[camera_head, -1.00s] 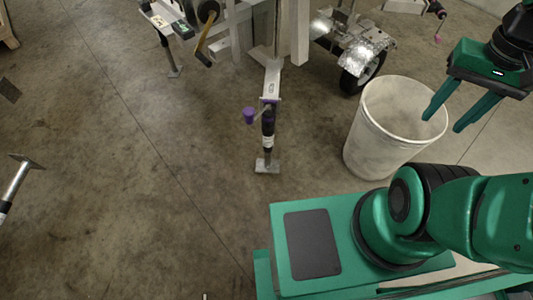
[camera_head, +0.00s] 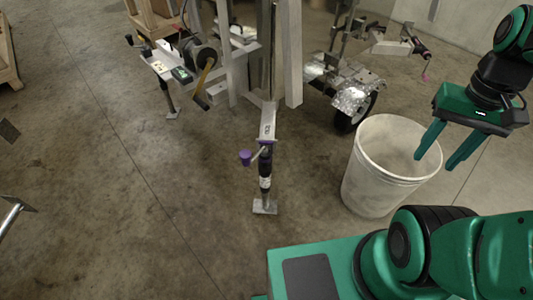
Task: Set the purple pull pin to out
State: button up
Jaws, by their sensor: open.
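The purple pull pin (camera_head: 246,158) shows as a small purple knob on the left side of a trailer jack (camera_head: 265,180), near its top. The jack stands upright on a flat foot plate at the end of the trailer's metal tongue (camera_head: 269,121). How far the pin sits in or out cannot be told at this size. My gripper (camera_head: 433,160) is at the right, above the white bin, with its two green fingers apart and nothing between them. It is well to the right of the pin and apart from it.
A large white bin (camera_head: 383,205) stands on the floor between the jack and my gripper's side. The trailer frame (camera_head: 290,55), a winch (camera_head: 200,58) and a wheel (camera_head: 352,110) are behind.

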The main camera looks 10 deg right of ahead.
aim_at(265, 142)
jog(key=u, duration=1.85)
jog(key=k, duration=0.6)
jog(key=z, duration=1.35)
jog(key=i, duration=1)
